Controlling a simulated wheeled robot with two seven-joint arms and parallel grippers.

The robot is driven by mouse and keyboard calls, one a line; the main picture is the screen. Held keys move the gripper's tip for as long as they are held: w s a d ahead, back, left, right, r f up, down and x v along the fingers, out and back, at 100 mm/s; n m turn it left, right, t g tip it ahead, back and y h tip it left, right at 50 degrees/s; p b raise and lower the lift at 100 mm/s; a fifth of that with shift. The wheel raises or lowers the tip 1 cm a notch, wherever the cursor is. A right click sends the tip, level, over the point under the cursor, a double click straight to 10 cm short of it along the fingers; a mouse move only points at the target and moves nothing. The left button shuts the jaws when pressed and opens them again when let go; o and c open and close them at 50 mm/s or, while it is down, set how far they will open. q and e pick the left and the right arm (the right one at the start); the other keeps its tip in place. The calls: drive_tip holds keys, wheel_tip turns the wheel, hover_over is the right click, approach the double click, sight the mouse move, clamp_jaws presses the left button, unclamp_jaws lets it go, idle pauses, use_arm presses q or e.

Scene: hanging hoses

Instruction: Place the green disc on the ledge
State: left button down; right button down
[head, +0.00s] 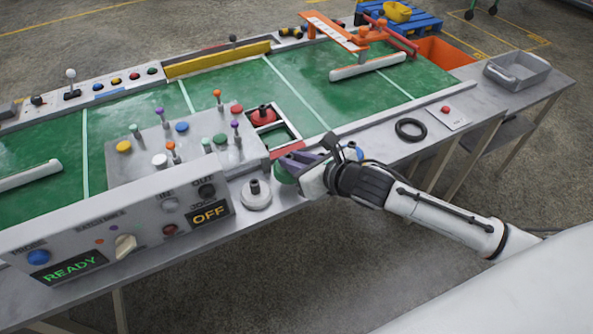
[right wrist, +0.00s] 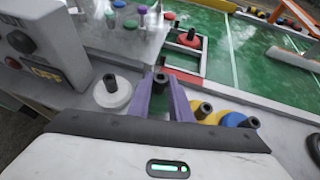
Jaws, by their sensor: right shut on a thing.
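The green disc (head: 286,174) is at my right gripper (head: 292,164), by the near edge of the green table. My right gripper is shut on its dark knob, which shows between the purple fingers in the right wrist view (right wrist: 161,82). The gripper hides most of the disc, and I cannot tell whether it touches the surface below. The grey ledge (head: 375,140) runs along the table's near side. A white disc (head: 257,201) with a black knob sits on it, left of my gripper. My left gripper is not in view.
A red disc (head: 263,115) sits in a square frame on the table. A blue disc (right wrist: 238,120) and a yellow disc (right wrist: 211,116) stand close right of my gripper. A black ring (head: 410,129) lies farther right. The control box (head: 120,232) stands left.

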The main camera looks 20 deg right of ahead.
drive_tip(key=shift+f, duration=1.8)
drive_tip(key=shift+f, duration=0.2)
drive_tip(key=c, duration=1.6)
unclamp_jaws()
